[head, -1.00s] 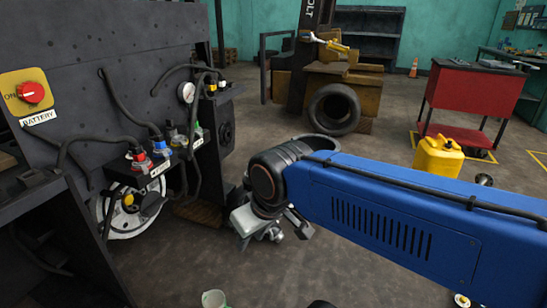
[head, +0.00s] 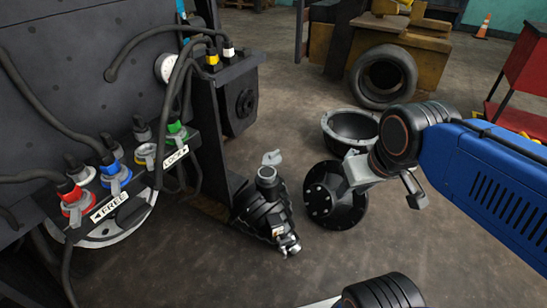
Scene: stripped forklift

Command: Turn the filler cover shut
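The filler cover (head: 271,157) is a small light grey flap in the head view. It sits at the top of a short grey filler neck (head: 266,176), on a dark ribbed housing at the foot of the forklift. The flap appears raised at the neck's far side, off its mouth; its hinge is too small to make out. My gripper (head: 385,194) hangs under my black wrist, right of the neck and apart from it. Its two grey fingers look spread, with nothing seen between them. The left finger overlaps the black hub in the picture; contact cannot be told.
A bolted black hub (head: 322,200) stands right of the housing. The forklift's dark panel with hoses and coloured couplings (head: 112,172) fills the left. The floor (head: 235,270) in front is clear.

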